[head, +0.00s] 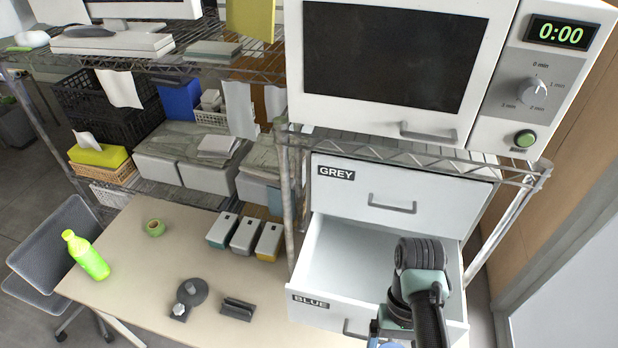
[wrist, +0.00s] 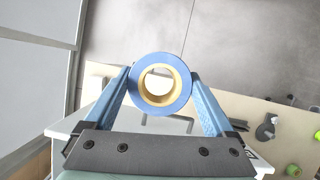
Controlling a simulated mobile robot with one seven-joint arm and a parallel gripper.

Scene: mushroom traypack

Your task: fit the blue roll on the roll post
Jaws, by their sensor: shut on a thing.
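My gripper (wrist: 160,78) is shut on the blue roll (wrist: 184,90), a blue ring with a yellowish core. The roll lies between the two fingertips, with its open hole facing the wrist camera. In the head view my gripper is low at the bottom edge, in front of the open drawer, and only a bit of blue (head: 375,330) shows there. A grey piece with a round disc and a small knob (head: 187,293), seemingly the roll post, stands on the table well to the left of my gripper. It also shows at the right of the wrist view (wrist: 267,127).
The drawer marked BLUE (head: 311,299) is pulled out; the GREY drawer (head: 400,188) is shut. A microwave (head: 500,100) stands above.

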